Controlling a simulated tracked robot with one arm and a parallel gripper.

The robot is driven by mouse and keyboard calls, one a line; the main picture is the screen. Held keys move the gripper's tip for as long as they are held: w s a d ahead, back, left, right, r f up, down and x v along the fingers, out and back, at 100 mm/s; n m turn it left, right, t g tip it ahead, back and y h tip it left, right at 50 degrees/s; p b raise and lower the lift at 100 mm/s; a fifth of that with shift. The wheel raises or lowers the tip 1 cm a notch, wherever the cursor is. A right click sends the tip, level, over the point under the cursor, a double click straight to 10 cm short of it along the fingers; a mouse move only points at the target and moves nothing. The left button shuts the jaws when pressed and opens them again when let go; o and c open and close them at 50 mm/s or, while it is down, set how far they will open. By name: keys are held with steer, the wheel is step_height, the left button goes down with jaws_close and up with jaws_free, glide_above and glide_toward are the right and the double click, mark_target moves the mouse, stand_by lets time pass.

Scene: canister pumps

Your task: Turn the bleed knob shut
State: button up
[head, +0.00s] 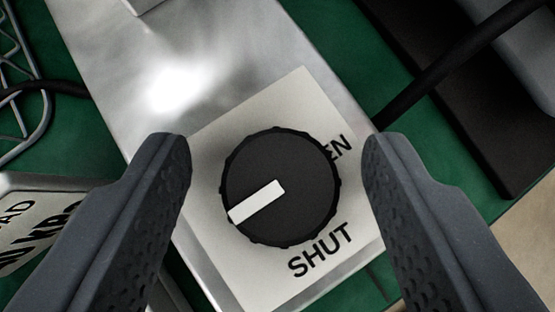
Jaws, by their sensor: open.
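The bleed knob (290,180) is a black round knob with a ridged edge and a white pointer bar, in the middle of the head view. The bar's outer end points to the lower left, and "SHUT" is printed below and to the right of the knob. The label plate (305,88) is white; a second word ending in "EN" is partly hidden behind the knob's upper right edge. My gripper (277,148) is open, with one dark finger on each side of the knob. Gaps show between both fingers and the knob, and nothing is held.
The plate sits on a shiny metal block (200,50) over a green surface (85,150). A wire basket (35,90) and a lettered sign (40,225) are at the left.

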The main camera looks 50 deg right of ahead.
steer(key=c, duration=1)
steer(key=shift+o, duration=0.2)
steer(key=shift+a+r+n+p, duration=0.1)
steer(key=shift+r+n+p, duration=0.15)
steer(key=shift+p, duration=0.2)
